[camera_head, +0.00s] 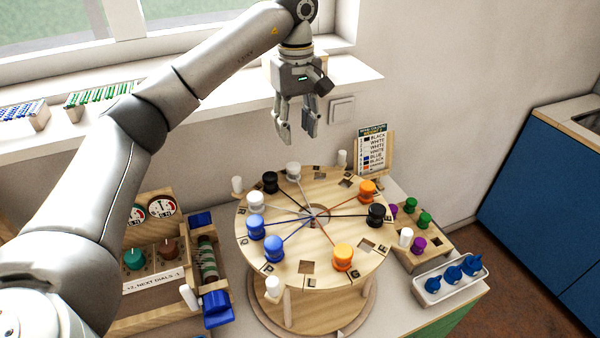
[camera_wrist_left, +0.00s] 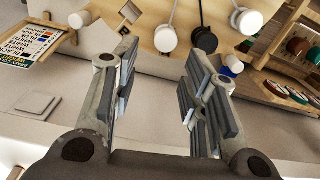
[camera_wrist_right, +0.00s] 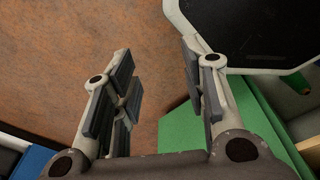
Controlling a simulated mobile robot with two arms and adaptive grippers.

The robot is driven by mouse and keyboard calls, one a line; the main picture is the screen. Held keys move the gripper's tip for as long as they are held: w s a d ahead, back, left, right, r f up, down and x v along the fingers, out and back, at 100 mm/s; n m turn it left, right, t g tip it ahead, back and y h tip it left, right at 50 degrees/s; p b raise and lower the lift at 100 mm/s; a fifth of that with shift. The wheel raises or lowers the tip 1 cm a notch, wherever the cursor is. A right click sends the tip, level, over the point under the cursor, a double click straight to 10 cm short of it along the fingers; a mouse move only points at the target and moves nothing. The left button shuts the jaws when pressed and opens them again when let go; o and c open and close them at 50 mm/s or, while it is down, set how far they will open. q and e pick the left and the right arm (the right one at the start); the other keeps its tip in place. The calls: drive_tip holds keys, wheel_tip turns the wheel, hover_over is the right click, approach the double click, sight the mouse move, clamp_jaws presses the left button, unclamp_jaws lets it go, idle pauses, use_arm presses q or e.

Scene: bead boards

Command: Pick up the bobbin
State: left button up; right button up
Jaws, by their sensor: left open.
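Several bobbins with threads stand around a round wooden board (camera_head: 312,268): white (camera_head: 293,172), black (camera_head: 270,182), another white (camera_head: 256,202), two blue (camera_head: 256,229) (camera_head: 274,250), orange (camera_head: 343,257), black (camera_head: 376,215) and another orange (camera_head: 367,191). Which one is meant cannot be told. My left gripper (camera_head: 297,138) is open and empty, above and behind the board's back edge. In the left wrist view, a white bobbin (camera_wrist_left: 165,39) and a black bobbin (camera_wrist_left: 205,41) lie beyond its fingertips (camera_wrist_left: 162,55). My right gripper (camera_wrist_right: 157,55) is open and empty, away from the board.
A dial box (camera_head: 150,258) stands left of the board. A small peg block (camera_head: 432,243) and a white tray (camera_head: 450,285) with blue pieces stand to the right. A card on a stand (camera_head: 374,155) is behind. White posts (camera_head: 237,184) rise around the board's rim.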

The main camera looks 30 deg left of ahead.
use_arm(q)
hover_over(293, 165)
wheel_tip(293, 165, down, 4)
drive_tip(key=shift+f+p, duration=0.1)
drive_tip(key=shift+p, duration=0.2)
drive_tip(key=shift+f, duration=0.4)
drive_tip(key=shift+d+f+p, duration=0.1)
drive_tip(key=shift+f+p, duration=0.25)
drive_tip(key=shift+f, duration=0.15)
wheel_tip(293, 165, down, 4)
drive_tip(key=shift+p, duration=1.05)
drive_tip(key=shift+f, duration=0.3)
drive_tip(key=c, duration=0.9)
drive_tip(key=shift+o, duration=0.2)
use_arm(e)
drive_tip(key=r, duration=0.1)
drive_tip(key=s+a+r, duration=0.1)
drive_tip(key=r, duration=0.1)
drive_tip(key=shift+s+a+r, duration=0.1)
drive_tip(key=shift+s+r, duration=0.05)
